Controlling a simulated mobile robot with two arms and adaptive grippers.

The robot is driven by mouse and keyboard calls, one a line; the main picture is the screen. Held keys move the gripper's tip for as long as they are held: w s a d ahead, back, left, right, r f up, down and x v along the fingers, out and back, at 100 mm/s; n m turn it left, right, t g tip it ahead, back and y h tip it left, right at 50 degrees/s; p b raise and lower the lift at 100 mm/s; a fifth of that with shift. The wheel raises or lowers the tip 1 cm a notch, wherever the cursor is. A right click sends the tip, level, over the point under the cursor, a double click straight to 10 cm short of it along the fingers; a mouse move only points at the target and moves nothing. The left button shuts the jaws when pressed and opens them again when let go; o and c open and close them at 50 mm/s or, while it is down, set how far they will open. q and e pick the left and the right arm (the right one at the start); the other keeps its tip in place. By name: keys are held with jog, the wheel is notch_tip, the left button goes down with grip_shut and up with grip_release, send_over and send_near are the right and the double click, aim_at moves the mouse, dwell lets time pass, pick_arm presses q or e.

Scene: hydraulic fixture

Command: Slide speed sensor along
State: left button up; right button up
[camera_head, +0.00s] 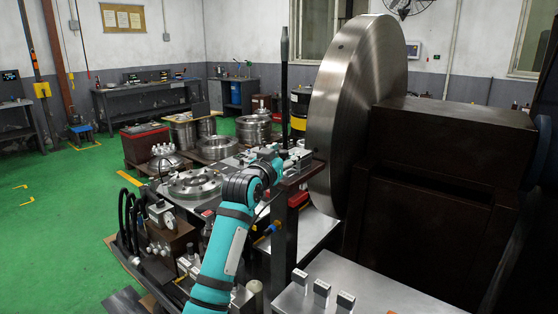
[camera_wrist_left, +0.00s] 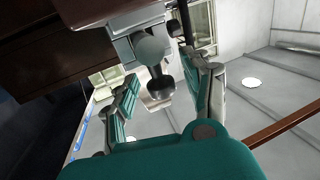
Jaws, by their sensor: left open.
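My left gripper (camera_wrist_left: 165,92) is open in the left wrist view, its two teal-padded fingers spread apart. Between and just beyond them is what looks like the speed sensor (camera_wrist_left: 152,55), a pale grey block and rounded body with a dark round-ended stem (camera_wrist_left: 160,86). The stem reaches into the space between the fingers; I cannot tell whether either finger touches it. In the head view, my left gripper (camera_head: 277,163) is small and partly hidden by its wrist, beside a dark post and the rim of the large steel disc (camera_head: 350,110). My right gripper is not in view.
A dark machine housing (camera_head: 450,150) stands right of the disc. A bench below left holds a flanged ring (camera_head: 194,184), valves and hoses. A metal table (camera_head: 385,296) with several small blocks is at the front.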

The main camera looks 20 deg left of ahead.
pick_arm(q)
jog(key=s+a, duration=0.1)
jog(key=s, duration=1.1)
